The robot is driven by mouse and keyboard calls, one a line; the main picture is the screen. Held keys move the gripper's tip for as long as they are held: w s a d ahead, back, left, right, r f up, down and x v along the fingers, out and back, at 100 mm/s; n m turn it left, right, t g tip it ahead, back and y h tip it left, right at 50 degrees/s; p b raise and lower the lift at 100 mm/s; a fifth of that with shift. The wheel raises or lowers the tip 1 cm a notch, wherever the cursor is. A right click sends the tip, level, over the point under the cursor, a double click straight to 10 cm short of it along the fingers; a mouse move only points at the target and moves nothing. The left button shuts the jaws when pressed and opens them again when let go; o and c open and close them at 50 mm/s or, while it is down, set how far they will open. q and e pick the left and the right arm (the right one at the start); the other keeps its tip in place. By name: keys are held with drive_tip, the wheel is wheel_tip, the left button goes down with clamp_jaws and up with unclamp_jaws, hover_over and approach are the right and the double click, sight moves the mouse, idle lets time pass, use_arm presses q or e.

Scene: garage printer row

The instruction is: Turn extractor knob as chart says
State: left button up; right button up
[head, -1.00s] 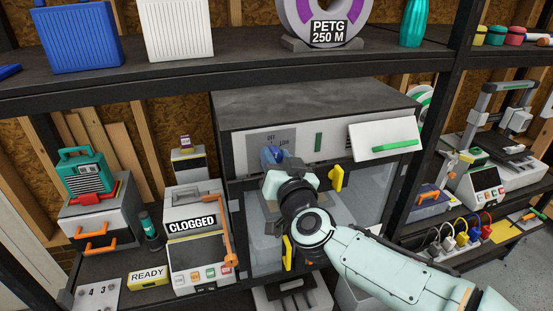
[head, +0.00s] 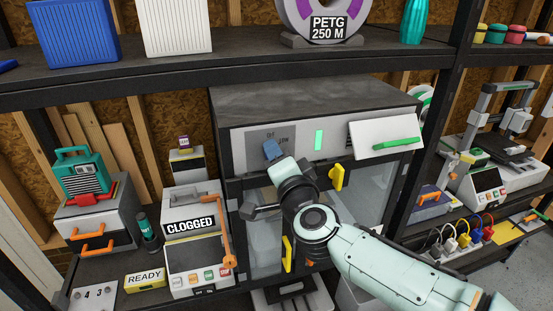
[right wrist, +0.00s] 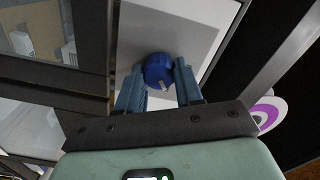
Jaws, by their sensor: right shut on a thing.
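The extractor is a grey cabinet with a pale front strip (head: 343,146) and glass doors. A grey dial plate (head: 258,140) on it carries small lettering, partly blocked in the head view. The round blue knob (right wrist: 158,68) with a white pointer mark shows in the right wrist view, between two blue-grey fingers. My right gripper (head: 272,150) is at the dial plate and shut on the knob; it also shows in the right wrist view (right wrist: 159,85). In the head view the fingers mostly hide the knob. A green indicator (head: 318,140) glows beside it. My left gripper is out of view.
A tilted white panel with a green bar (head: 396,143) juts out right of the indicator. Yellow handles (head: 337,177) stick out from the doors near my wrist. A machine labelled CLOGGED (head: 191,226) and a READY sign (head: 146,279) stand at left. A shelf (head: 240,66) runs above.

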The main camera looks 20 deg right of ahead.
drive_tip(key=shift+m, duration=0.6)
drive_tip(key=o, duration=1)
drive_tip(key=shift+o, duration=0.2)
drive_tip(key=s, duration=1.3)
drive_tip(key=shift+s+d, duration=0.2)
